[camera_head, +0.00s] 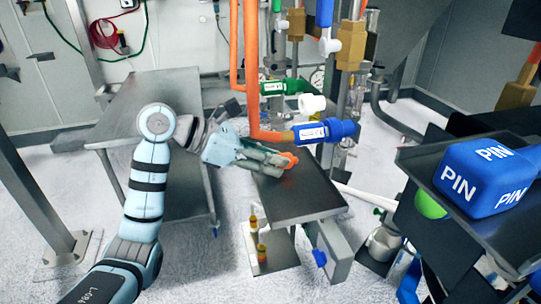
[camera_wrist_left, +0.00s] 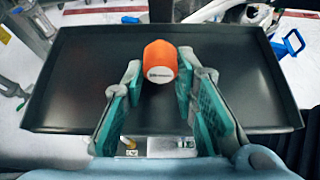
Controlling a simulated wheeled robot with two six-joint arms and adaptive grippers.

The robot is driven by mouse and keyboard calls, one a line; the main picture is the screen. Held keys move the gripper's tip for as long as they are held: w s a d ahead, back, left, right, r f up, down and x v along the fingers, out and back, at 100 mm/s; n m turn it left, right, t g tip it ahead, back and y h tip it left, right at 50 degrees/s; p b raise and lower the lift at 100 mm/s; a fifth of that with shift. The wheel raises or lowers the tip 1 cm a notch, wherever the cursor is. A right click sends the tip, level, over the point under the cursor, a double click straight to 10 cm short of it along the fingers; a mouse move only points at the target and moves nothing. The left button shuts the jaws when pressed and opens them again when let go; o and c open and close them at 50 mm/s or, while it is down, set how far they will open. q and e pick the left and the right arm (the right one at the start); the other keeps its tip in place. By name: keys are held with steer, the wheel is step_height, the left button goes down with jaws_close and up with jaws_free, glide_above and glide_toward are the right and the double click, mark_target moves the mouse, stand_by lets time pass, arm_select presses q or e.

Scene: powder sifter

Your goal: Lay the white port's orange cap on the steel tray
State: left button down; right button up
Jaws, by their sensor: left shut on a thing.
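The orange cap (camera_head: 290,160) is at the tips of my left gripper (camera_head: 279,159). The wrist view shows the cap (camera_wrist_left: 160,60) between the two teal-padded fingers of my left gripper (camera_wrist_left: 158,78), which is shut on it. The steel tray (camera_head: 305,200) lies beneath the cap; in the wrist view its dark surface (camera_wrist_left: 240,75) spreads around the cap. I cannot tell whether the cap touches the tray. A white port (camera_head: 312,104) on the pipework, behind the tray, shows no orange cap on it. My right gripper is not in view.
A blue-handled valve (camera_head: 330,130) and orange pipes (camera_head: 251,70) stand close behind and above the tray. A grey metal table (camera_head: 140,105) is at the left. A blue PIN box (camera_head: 485,178) sits at the right. The tray surface around the cap looks clear.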

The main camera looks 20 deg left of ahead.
arm_select(q)
steer(key=shift+s+a+f, duration=0.15)
steer(key=shift+a+f, duration=0.05)
steer(key=c, duration=1.2)
jaws_free()
steer(key=shift+d, duration=0.1)
steer(key=v, duration=1.2)
